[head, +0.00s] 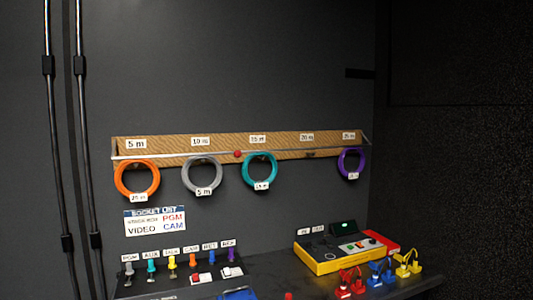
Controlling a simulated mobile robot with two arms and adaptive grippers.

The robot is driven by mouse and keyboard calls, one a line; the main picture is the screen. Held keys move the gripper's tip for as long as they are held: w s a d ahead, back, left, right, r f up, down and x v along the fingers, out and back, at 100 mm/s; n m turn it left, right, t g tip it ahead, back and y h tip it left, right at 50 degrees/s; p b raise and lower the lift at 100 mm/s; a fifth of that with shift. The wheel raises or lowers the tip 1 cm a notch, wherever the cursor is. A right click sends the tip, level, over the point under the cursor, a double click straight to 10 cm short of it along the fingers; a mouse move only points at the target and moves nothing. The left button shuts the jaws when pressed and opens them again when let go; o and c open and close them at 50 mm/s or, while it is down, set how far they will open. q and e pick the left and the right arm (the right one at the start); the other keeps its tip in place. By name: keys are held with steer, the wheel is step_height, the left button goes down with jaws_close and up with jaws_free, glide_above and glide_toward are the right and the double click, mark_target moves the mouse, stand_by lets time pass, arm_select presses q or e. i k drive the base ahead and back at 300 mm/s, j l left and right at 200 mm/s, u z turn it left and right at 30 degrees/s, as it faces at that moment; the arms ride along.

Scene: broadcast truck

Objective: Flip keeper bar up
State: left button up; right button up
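The keeper bar (205,155) appears as a thin pale bar running along the front of the wooden peg board (235,142) on the wall. A small red knob (237,154) sits near the bar's middle. The bar lies low across the board, at the tops of the hanging coils. An orange coil (118,180), a grey coil (187,175), a teal coil (245,171) and a purple coil (342,164) hang there. No coil hangs under the 20 m label (307,136). Neither gripper is in view.
A socket list sign (155,221) is on the wall below. A shelf below holds a row of coloured plugs (172,262), a yellow tester box (330,264) and red, blue and yellow cables (380,270). Dark poles (75,140) stand left. The space before the board looks clear.

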mark_target(238, 153)
steer(key=i+j+u, duration=0.3)
steer(key=i+j, duration=0.5)
steer(key=i, duration=0.15)
